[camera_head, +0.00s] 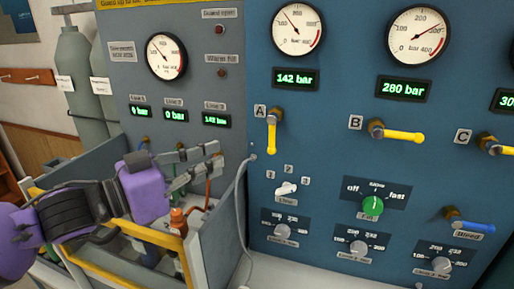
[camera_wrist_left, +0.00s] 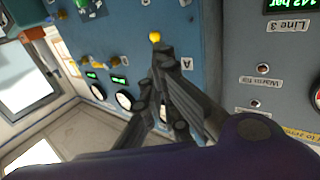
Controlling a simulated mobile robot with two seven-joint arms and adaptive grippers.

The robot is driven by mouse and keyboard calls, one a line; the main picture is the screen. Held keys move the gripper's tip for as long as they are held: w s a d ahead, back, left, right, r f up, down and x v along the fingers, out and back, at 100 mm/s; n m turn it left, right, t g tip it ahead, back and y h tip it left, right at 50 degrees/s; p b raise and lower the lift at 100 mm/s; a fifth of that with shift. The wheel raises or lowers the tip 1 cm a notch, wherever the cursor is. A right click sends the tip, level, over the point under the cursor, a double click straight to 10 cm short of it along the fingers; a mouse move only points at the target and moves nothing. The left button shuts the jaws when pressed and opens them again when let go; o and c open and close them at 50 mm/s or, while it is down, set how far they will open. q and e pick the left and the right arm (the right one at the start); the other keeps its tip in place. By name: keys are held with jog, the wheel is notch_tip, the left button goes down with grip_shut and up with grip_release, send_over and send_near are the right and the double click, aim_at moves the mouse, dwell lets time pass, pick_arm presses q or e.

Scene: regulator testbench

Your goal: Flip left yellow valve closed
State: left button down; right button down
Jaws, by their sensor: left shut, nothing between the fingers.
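The left yellow valve (camera_head: 272,132), beside label A, is on the blue panel with its handle pointing straight down. In the left wrist view a yellow valve end (camera_wrist_left: 155,37) shows just beyond the fingertips. My left gripper (camera_head: 217,157) is shut and empty, to the left of valve A and apart from it in the head view. The left wrist view shows its fingers (camera_wrist_left: 163,52) together. Yellow valve B (camera_head: 400,135) and yellow valve C (camera_head: 494,146) have handles pointing right. My right gripper is not in view.
A blue bleed valve (camera_head: 470,225) is at lower right. A white selector (camera_head: 287,188), a green knob (camera_head: 373,206) and grey knobs sit below the yellow valves. A grey cable (camera_head: 240,205) hangs along the panel's left edge. A yellow-railed bin (camera_head: 205,255) stands below my left arm.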

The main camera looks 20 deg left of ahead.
pick_arm(q)
jog(key=b, duration=0.2)
send_near(272, 136)
jog(key=w+d+f, duration=0.2)
jog(key=w, duration=0.2)
jog(key=shift+p+x, duration=0.3)
jog(key=shift+x, duration=0.8)
jog(key=shift+w+a, duration=0.15)
jog(key=shift+w, duration=0.05)
